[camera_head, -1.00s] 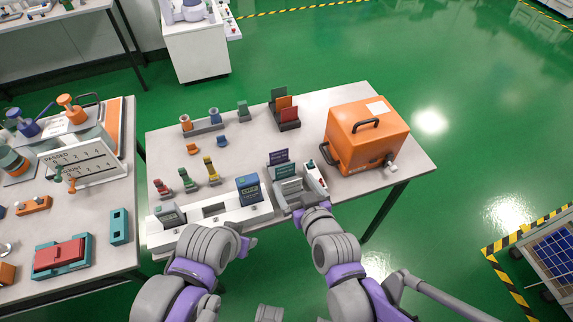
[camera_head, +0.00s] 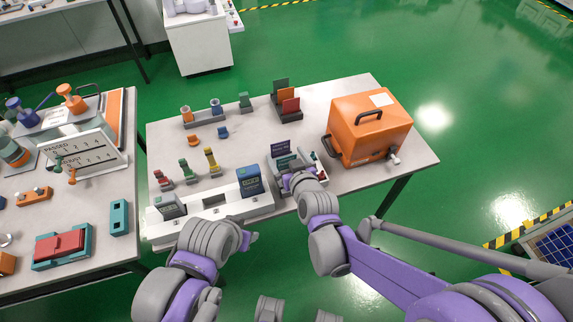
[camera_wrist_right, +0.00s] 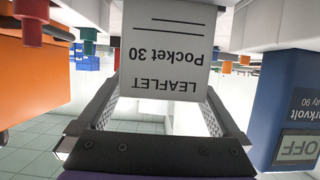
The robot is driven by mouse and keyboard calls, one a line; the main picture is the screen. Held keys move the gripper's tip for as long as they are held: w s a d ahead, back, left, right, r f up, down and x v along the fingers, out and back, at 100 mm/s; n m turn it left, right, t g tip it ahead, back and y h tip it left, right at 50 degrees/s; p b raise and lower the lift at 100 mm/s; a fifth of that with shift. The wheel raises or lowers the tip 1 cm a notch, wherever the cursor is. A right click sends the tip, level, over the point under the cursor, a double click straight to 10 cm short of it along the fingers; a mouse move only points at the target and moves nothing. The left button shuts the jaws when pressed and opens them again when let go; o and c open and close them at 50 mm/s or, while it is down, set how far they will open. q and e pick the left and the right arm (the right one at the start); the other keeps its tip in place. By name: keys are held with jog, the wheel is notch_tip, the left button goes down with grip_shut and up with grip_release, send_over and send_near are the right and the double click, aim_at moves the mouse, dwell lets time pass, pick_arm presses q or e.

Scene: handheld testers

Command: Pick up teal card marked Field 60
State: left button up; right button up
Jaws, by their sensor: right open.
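A small card rack (camera_head: 314,157) near the table's front edge holds a purple card (camera_head: 281,147). A teal-looking card (camera_head: 285,160) shows just in front of it; its label is too small to read. My right gripper (camera_head: 292,178) is at the rack's front, hiding part of it. In the right wrist view, where the picture is upside down, this gripper (camera_wrist_right: 155,100) is open around a pale card (camera_wrist_right: 168,50) reading "LEAFLET Pocket 30"; contact cannot be told. No Field 60 label is visible there. My left gripper (camera_head: 250,237) is mostly hidden by its arm, below the table's front edge.
A blue Parkvolt tester (camera_head: 249,181) stands in a white base left of the rack. An orange case (camera_head: 370,128) stands to the right. A dark holder with red and green cards (camera_head: 288,107) is farther back.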

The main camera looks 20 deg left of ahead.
jog(key=c, duration=1.2)
